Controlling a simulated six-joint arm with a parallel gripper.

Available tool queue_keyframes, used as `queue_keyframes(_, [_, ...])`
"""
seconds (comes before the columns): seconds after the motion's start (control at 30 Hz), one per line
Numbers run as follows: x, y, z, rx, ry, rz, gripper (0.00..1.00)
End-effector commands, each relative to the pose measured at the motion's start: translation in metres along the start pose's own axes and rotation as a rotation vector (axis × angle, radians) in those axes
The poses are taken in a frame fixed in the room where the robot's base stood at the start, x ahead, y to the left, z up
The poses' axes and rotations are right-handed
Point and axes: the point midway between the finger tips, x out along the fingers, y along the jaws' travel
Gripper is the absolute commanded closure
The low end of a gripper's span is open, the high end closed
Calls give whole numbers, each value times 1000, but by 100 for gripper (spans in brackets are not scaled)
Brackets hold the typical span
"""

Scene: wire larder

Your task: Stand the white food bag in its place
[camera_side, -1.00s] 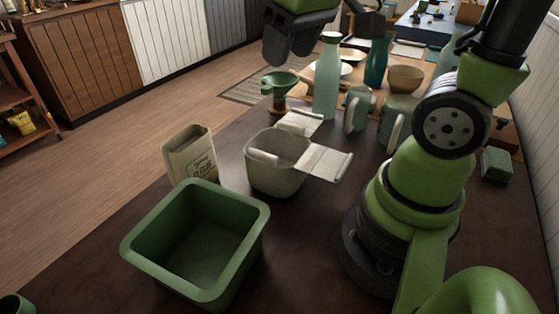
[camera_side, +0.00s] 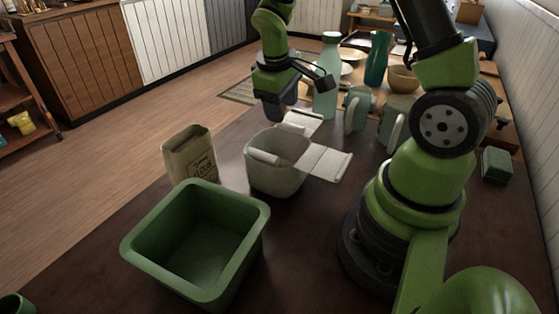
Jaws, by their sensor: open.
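A pale beige food bag (camera_side: 203,168) with dark printing on its front stands upright on the dark table, behind the green bin. Its top looks open. I see no other food bag and cannot tell which spot counts as its place. My gripper (camera_side: 283,118) is open and empty. It points down above the far part of the table, behind the off-white container and to the right of and beyond the bag.
A deep green bin (camera_side: 150,261) stands in front of the bag. An off-white container (camera_side: 273,182) with open flaps stands right of it. A tall pale green bottle (camera_side: 327,85), mugs (camera_side: 357,108) and a bowl (camera_side: 403,78) crowd the back. A green block (camera_side: 497,164) lies far right.

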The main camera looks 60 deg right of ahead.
Motion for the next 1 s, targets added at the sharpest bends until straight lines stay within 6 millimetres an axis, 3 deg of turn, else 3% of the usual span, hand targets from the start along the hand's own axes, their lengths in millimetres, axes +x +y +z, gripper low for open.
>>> queue_keyframes(0.2, [34,-2,3,0,-6,-2,51])
queue_keyframes(0.53, [42,-2,2,1,0,-2,51])
queue_keyframes(0.73, [42,-2,2,1,0,-2,97])
queue_keyframes(1.0, [41,-2,2,1,0,-2,100])
